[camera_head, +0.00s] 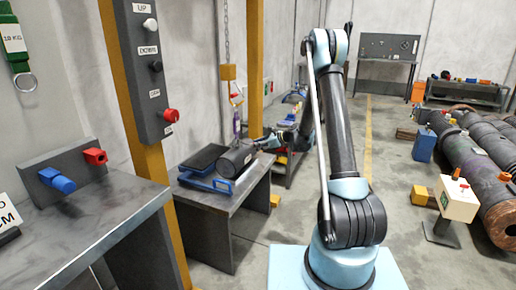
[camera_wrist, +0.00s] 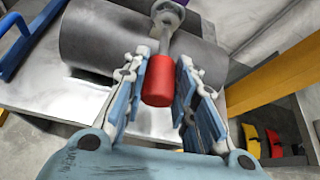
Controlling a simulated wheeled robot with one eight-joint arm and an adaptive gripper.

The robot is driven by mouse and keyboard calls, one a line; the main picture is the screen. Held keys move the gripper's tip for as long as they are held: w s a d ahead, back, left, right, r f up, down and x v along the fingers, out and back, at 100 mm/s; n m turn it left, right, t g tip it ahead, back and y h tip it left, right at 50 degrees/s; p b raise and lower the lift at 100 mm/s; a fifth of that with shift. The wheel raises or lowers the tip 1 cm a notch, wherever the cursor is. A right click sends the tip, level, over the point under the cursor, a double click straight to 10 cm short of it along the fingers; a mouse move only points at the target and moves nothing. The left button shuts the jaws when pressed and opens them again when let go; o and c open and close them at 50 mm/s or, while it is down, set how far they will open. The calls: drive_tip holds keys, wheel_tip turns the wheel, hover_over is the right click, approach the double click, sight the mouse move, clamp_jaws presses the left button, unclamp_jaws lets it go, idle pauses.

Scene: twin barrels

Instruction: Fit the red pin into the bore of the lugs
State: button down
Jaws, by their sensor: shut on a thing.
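My gripper (camera_wrist: 163,88) is shut on the red pin (camera_wrist: 158,82), with a blue-and-grey finger on each side of its red end. A pale metal shank runs from the red end to a round metal piece (camera_wrist: 168,14) at the top of the wrist view. I cannot tell whether that piece is a lug or the pin's own end. A grey barrel (camera_wrist: 95,45) lies behind the fingers. In the head view my gripper (camera_head: 268,141) is small, beside the barrel (camera_head: 236,160); the pin and lugs cannot be made out there.
The barrel lies by a blue cradle (camera_head: 212,184) on a grey table (camera_head: 250,185). A yellow post (camera_head: 256,60) stands close behind. A control post (camera_head: 150,70) and a near bench (camera_head: 95,225) are at left. Large pipes (camera_head: 478,150) lie at right.

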drive_tip(key=shift+w+a, duration=0.4)
drive_tip(key=shift+a, duration=0.75)
drive_tip(key=shift+w+a, duration=0.4)
drive_tip(key=shift+a, duration=0.75)
drive_tip(key=shift+w+a, duration=0.4)
drive_tip(key=shift+a, duration=0.75)
idle(0.3)
drive_tip(key=c, duration=1.2)
unclamp_jaws()
drive_tip(key=v, duration=1.2)
drive_tip(key=shift+w, duration=0.15)
